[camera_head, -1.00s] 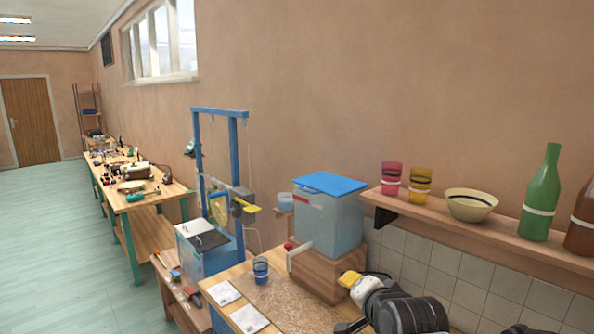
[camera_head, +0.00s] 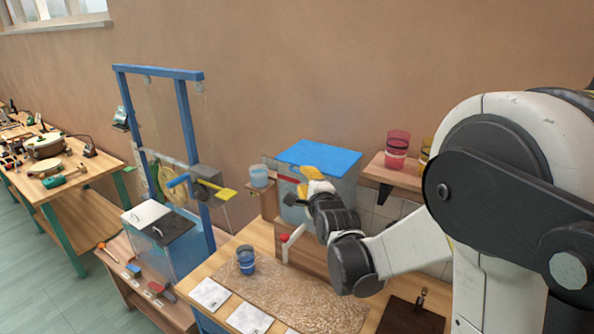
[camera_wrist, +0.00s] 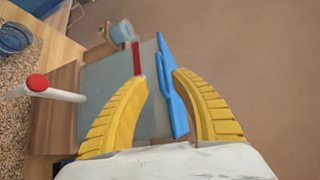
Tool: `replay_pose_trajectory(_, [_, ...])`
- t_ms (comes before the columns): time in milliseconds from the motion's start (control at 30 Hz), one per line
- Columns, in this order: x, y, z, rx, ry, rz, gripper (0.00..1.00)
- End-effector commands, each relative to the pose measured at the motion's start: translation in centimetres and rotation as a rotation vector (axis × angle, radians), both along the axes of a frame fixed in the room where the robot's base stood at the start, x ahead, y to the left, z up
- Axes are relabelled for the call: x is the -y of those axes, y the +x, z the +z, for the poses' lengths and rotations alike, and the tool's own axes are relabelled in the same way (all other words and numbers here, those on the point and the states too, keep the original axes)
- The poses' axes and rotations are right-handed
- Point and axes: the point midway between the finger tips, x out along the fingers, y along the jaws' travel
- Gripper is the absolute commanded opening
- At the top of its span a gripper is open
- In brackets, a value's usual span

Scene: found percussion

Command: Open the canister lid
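The canister (camera_head: 346,192) is a translucent box with a flat blue lid (camera_head: 318,157) lying over its top. In the wrist view the canister (camera_wrist: 105,95) is turned on its side, and the blue lid (camera_wrist: 165,62) shows nearly edge-on with a loop-like blue handle on it. My gripper (camera_head: 296,186) is at the front of the canister, near the lid's front edge. In the wrist view its yellow fingers (camera_wrist: 159,75) are apart, with the lid and handle showing between them. I cannot tell whether either finger touches it.
The canister stands on a wooden block (camera_head: 312,252) with a red-knobbed white spout (camera_head: 287,238) in front. A blue cup (camera_head: 246,260) stands on the bench. A light-blue cup (camera_head: 259,177) sits left of the canister. A wall shelf (camera_head: 400,172) with cups is to the right.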

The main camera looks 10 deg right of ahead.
Motion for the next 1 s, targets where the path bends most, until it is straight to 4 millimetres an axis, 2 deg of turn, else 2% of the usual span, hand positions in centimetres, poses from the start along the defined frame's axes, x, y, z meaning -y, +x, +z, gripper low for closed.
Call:
replay_pose_trajectory(100, [-0.1, 2.5, -0.4, -0.001, -0.001, 0.000, 0.30])
replay_pose_trajectory(300, [-0.1, 5.3, -0.8, -0.001, -0.001, 0.000, 0.30])
replay_pose_trajectory(433, [-0.1, 6.1, -0.9, -0.001, 0.000, 0.000, 0.30])
replay_pose_trajectory(700, [-0.1, 6.3, -1.0, -0.001, -0.001, 0.000, 0.30])
replay_pose_trajectory(733, [-0.1, 6.3, -1.0, -0.001, -0.001, 0.000, 0.27])
replay_pose_trajectory(800, [-0.1, 6.3, -1.0, -0.001, -0.001, 0.000, 0.05])
replay_pose_trajectory(833, [-0.1, 6.3, -1.0, -0.001, -0.001, 0.000, 0.00])
replay_pose_trajectory(1000, [-0.1, 6.3, -1.0, -0.001, -0.001, 0.000, 0.00])
